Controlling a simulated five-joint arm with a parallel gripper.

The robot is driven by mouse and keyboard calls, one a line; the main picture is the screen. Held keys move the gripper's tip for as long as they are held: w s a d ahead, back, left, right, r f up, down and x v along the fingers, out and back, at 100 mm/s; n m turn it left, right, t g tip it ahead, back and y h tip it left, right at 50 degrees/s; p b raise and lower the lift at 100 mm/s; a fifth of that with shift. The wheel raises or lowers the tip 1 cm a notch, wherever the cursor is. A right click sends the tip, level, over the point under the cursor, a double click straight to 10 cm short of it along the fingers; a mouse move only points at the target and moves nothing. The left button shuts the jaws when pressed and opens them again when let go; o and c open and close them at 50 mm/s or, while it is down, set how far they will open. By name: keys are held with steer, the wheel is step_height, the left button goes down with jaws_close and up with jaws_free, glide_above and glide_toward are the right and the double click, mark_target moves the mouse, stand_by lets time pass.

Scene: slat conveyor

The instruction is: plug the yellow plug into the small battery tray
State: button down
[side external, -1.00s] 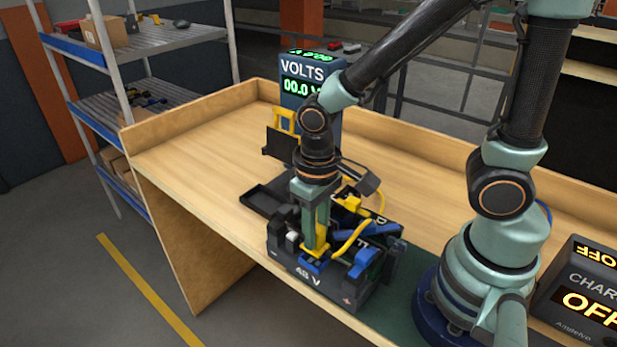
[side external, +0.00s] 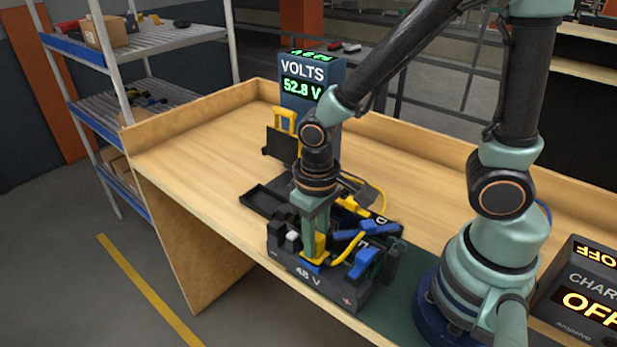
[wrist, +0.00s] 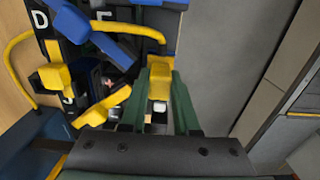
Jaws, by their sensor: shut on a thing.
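My gripper (side external: 316,247) is shut on the yellow plug (side external: 320,241), upright at the front of the battery tray (side external: 318,290), a dark box marked 48 V. The wrist view shows the yellow plug (wrist: 160,84) between the two green fingers of my gripper (wrist: 159,100). The plug's lower end is hidden, so I cannot see how deep it sits. A yellow cable (side external: 349,250) curves beside it. The meter (side external: 304,87) behind reads 52.8 V.
Blue connectors (side external: 364,262) and another yellow connector (side external: 348,203) crowd the tray beside my gripper. A flat black lid or tray (side external: 262,199) lies behind on the wooden bench. The bench's left part (side external: 200,165) is clear. A charger display (side external: 588,300) reads OFF.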

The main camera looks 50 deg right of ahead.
steer(key=c, duration=0.6)
jaws_free()
step_height(320, 180, up, 12)
steer(key=shift+d, duration=0.1)
steer(key=w+d+r+t, duration=0.1)
steer(key=d+t, duration=0.1)
steer(key=d, duration=0.1)
steer(key=d+r+t, duration=0.1)
steer(key=d+r, duration=0.1)
steer(key=d, duration=0.1)
steer(key=w+d+r+t, duration=0.1)
steer(key=d+r+t, duration=0.1)
steer(key=d, duration=0.1)
steer(key=shift+w+t, duration=0.3)
